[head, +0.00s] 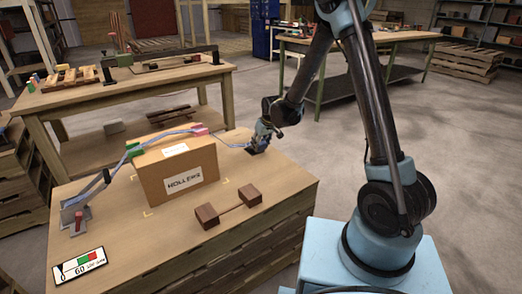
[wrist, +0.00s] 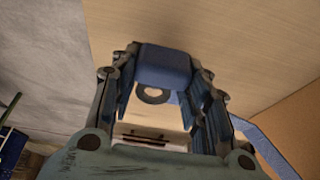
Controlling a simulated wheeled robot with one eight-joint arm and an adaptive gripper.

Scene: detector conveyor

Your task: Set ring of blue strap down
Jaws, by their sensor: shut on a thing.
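The blue strap (head: 180,131) runs from a grey buckle (head: 75,217) at the left, over the cardboard box (head: 178,177), to my gripper (head: 258,146) on the right. In the wrist view the strap (wrist: 262,145) comes in from the lower right. A grey ring (wrist: 153,96) shows between my fingers, below a blue block (wrist: 165,66) at the fingertips. My gripper is shut on the ring end of the strap, close to the wooden top's far right edge. The head view is too small to show the ring or whether it touches the wood.
A green corner piece (head: 134,150) and a pink one (head: 199,130) sit on the box's top edges under the strap. A gauge card (head: 79,265) lies front left. A workbench (head: 130,88) stands behind.

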